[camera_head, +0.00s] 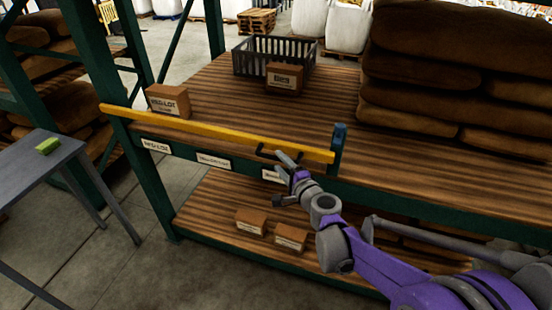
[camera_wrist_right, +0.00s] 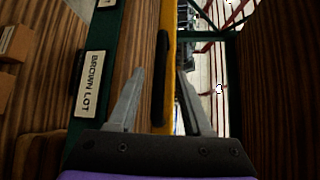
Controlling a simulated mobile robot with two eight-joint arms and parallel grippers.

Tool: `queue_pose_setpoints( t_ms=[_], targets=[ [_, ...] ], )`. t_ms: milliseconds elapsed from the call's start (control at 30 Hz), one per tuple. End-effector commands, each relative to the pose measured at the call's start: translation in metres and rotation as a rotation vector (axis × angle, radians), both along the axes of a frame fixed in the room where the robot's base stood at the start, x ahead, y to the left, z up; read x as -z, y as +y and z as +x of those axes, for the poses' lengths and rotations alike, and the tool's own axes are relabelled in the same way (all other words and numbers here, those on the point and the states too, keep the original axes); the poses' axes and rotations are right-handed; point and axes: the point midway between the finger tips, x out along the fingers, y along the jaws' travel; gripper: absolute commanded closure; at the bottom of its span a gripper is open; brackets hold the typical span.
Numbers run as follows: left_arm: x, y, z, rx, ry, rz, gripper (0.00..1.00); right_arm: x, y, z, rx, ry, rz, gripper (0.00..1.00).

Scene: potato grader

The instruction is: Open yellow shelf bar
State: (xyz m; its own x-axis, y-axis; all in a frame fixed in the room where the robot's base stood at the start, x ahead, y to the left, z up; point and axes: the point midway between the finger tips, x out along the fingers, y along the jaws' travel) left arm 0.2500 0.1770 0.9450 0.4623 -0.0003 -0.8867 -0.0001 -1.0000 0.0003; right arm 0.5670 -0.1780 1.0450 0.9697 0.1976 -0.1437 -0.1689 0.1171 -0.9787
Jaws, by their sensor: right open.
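The yellow shelf bar (camera_head: 215,132) lies across the front edge of the upper shelf in the head view, its right end at a blue bracket (camera_head: 339,146). In the right wrist view the bar (camera_wrist_right: 171,30) runs up the middle, with a black handle (camera_wrist_right: 161,75) on it. My right gripper (camera_head: 279,177) is at the right part of the bar. In the wrist view the right gripper (camera_wrist_right: 160,73) is open, one finger on each side of the handle's line. I cannot tell whether the fingers touch it. My left gripper is out of view.
The wooden shelf (camera_head: 215,90) holds a carton (camera_head: 168,101), a dark crate (camera_head: 247,57) and stacked brown sacks (camera_head: 455,85) at right. Cartons (camera_head: 291,236) sit on the lower shelf. A grey table (camera_head: 40,165) stands at left. Floor in front is clear.

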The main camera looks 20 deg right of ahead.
Motion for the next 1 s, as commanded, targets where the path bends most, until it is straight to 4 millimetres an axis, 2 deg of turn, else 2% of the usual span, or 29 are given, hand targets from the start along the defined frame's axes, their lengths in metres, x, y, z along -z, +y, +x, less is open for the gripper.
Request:
queue_pose_setpoints(
  t_ms=[100,233,567,600,667,867,1000],
  targets=[
    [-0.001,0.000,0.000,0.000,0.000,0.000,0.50,0.003,0.004,0.018,-0.001,0.000,-0.001,0.50],
    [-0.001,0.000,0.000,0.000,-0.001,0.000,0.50,0.004,0.006,0.030,-0.001,0.000,-0.001,0.50],
    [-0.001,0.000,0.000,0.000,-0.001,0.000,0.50,0.005,0.007,0.034,-0.001,0.000,-0.001,0.50],
    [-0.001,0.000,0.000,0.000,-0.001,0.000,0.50,0.005,0.007,0.034,-0.001,0.000,-0.001,0.52],
    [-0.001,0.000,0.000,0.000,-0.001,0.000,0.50,0.005,0.007,0.034,-0.001,0.000,-0.001,0.63],
    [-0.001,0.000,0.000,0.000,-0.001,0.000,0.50,0.005,0.007,0.034,-0.001,0.000,-0.001,0.99],
    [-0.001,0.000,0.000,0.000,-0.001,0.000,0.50,0.005,0.007,0.034,-0.001,0.000,-0.001,1.00]
  ],
)
